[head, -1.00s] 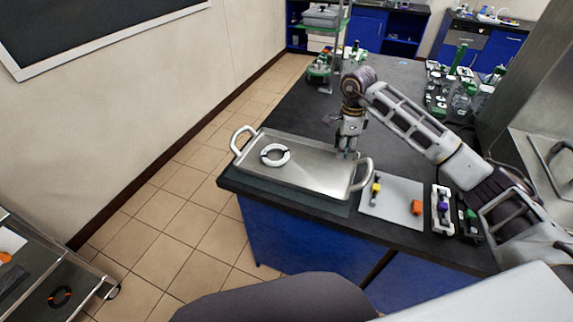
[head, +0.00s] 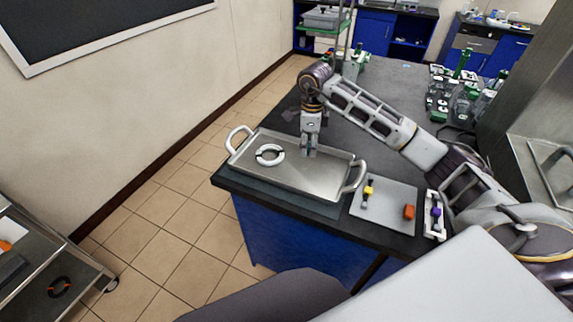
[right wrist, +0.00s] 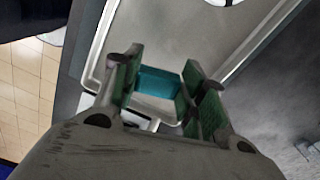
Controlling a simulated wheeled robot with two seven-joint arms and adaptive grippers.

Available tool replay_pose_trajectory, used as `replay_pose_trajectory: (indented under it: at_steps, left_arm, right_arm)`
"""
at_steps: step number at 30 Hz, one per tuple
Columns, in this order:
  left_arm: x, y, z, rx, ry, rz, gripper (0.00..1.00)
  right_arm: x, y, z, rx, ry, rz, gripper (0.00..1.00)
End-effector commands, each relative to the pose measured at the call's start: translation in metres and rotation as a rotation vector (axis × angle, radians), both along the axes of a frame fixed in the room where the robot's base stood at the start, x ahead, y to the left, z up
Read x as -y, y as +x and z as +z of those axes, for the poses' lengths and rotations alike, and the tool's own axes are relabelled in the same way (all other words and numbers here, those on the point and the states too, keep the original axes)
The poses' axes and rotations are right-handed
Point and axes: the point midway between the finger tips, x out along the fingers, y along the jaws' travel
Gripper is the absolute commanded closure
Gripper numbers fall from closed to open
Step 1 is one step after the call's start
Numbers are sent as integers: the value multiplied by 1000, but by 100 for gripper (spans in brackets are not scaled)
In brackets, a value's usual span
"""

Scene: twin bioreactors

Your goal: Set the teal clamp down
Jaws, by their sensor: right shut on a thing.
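My right gripper (head: 310,150) is above the right-middle part of the metal tray (head: 300,186), to the right of a white ring (head: 269,155) lying in the tray. In the right wrist view, my right gripper (right wrist: 163,68) is shut on the teal clamp (right wrist: 158,82), which shows as a teal block between the green finger pads. The tray (right wrist: 115,35) lies below it. I cannot tell whether the clamp touches the tray floor. In the head view the clamp is too small to make out. My left gripper is not in view.
The tray has raised white handles (head: 355,177) at both ends. Green-topped glassware (head: 455,98) stands farther back.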

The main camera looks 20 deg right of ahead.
Motion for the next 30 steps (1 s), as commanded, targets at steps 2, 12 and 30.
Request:
replay_pose_trajectory:
  at_steps: [2,12,30]
  left_arm:
    - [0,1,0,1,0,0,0]
    - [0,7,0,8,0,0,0]
    - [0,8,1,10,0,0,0]
  right_arm:
    - [0,-1,0,0,0,-22,70]
    - [2,-6,-1,-1,0,-137,70]
    - [3,-8,0,-1,1,-280,70]
